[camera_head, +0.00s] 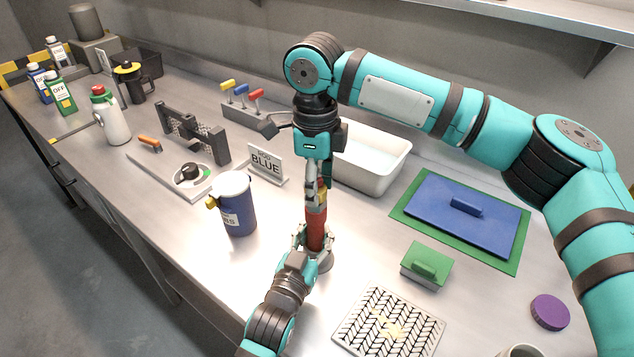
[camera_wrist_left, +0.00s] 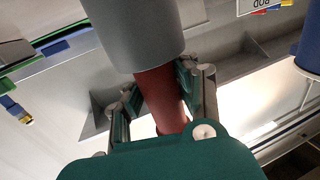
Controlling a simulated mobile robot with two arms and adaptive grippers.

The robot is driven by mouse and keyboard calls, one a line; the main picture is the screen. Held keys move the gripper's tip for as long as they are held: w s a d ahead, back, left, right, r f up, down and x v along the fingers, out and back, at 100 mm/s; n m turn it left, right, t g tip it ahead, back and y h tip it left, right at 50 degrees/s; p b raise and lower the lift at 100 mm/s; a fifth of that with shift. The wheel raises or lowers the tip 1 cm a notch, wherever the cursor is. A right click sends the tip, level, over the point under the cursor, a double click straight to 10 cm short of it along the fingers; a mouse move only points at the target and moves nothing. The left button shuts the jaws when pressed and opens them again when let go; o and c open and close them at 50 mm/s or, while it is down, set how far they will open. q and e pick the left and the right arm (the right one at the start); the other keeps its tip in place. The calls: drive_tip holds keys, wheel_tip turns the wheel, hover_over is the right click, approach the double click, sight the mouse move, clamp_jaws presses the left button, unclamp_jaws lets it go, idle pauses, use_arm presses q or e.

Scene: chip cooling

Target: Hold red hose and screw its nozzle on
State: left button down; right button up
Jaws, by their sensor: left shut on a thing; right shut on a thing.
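The red hose (camera_head: 316,228) stands upright at the middle of the bench, its lower part at a grey cylinder (camera_head: 325,263). My left gripper (camera_head: 312,243) is shut around the hose from the front. In the left wrist view, its fingers lie on both sides of the hose (camera_wrist_left: 162,95), close against the grey cylinder (camera_wrist_left: 138,35). My right gripper (camera_head: 317,190) points straight down above the hose and is shut on the nozzle at its top. The fingers mostly hide the nozzle, so I cannot tell how far it sits on the hose.
A white basin (camera_head: 372,160) is behind right. A green block (camera_head: 426,265), a patterned grey tray (camera_head: 347,335) and a blue board on a green mat (camera_head: 407,209) lie right.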

drive_tip(key=o, duration=1.2)
drive_tip(key=shift+r, duration=0.15)
drive_tip(key=shift+r, duration=2.15)
drive_tip(key=shift+c, duration=0.4)
